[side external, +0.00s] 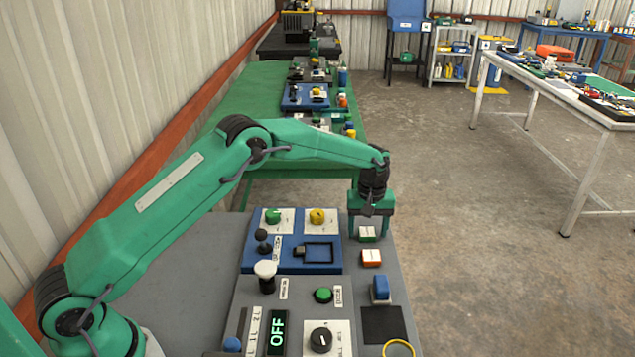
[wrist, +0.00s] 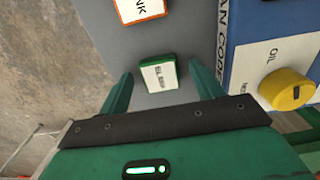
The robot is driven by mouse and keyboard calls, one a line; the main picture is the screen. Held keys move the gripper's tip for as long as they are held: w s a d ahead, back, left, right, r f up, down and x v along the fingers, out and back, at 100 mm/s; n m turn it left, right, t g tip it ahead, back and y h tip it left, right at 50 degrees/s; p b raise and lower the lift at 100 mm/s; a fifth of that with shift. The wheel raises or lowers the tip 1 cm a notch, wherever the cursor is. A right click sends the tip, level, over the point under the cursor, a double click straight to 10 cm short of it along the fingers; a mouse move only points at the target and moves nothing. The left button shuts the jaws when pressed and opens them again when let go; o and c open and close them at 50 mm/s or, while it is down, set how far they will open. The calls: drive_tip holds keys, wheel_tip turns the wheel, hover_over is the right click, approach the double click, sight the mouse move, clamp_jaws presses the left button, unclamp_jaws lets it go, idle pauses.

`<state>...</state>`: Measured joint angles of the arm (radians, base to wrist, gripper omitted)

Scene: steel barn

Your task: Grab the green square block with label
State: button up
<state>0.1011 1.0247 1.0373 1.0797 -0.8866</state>
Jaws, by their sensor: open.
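The green square block (side external: 367,234) with a white label on top sits on the grey bench near its far right corner. In the wrist view the green block (wrist: 159,73) lies between and just beyond the two fingertips, its label facing up. My gripper (side external: 371,226) is open above and around the block's position, fingers pointing down. In the wrist view my gripper's fingers (wrist: 158,85) stand apart with clear space on both sides of the block. I see no contact with the block.
An orange labelled block (side external: 371,258) sits just nearer on the bench, and a blue block (side external: 381,289) stands nearer still. A blue panel (side external: 255,258) with knobs and a joystick lies to the left. A yellow knob (wrist: 287,90) is close to the gripper's right side.

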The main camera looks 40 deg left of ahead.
sight(368, 233)
drive_tip(key=shift+c, duration=0.3)
drive_tip(key=c, duration=1)
drive_tip(key=shift+r, duration=0.85)
wheel_tip(368, 233, up, 2)
drive_tip(key=shift+r, duration=0.15)
drive_tip(key=s+d+r, duration=0.7)
drive_tip(key=d, duration=0.2)
drive_tip(key=shift+d, duration=0.15)
